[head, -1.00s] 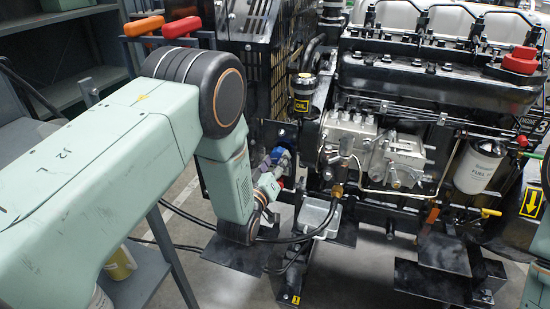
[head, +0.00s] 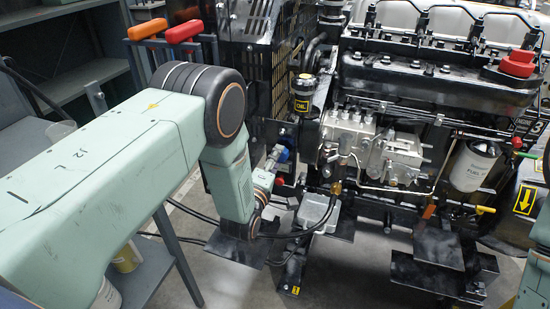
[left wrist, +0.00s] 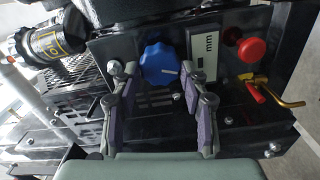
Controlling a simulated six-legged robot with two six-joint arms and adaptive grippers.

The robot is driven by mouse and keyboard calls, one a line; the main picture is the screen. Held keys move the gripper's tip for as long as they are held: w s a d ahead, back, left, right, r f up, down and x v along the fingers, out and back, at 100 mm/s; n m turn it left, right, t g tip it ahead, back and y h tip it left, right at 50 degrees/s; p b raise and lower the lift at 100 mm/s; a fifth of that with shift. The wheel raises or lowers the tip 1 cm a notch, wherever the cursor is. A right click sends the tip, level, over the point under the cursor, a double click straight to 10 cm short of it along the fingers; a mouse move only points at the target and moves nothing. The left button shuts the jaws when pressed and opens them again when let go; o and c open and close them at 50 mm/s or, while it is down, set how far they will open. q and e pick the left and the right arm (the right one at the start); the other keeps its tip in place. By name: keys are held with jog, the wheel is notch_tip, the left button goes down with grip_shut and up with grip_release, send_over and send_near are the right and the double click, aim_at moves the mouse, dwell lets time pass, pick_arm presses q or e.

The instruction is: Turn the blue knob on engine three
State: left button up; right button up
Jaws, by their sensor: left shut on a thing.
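The blue knob (left wrist: 160,65) sits on a dark panel, with a short white mark pointing right. It also shows small in the head view (head: 283,155), partly hidden by my gripper. My left gripper (head: 275,157) reaches the panel at the left end of the engine. In the left wrist view its two fingers (left wrist: 159,82) stand on either side of the knob, shut on it. My right gripper is out of view.
A black hose (head: 290,235) runs below my left wrist.

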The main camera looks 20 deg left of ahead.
pick_arm(q)
jog(key=shift+n, duration=0.8)
jog(key=shift+d, duration=0.1)
jog(key=o, duration=1.1)
jog(key=shift+o, duration=0.2)
jog(key=s, duration=1.2)
jog(key=shift+a, duration=0.25)
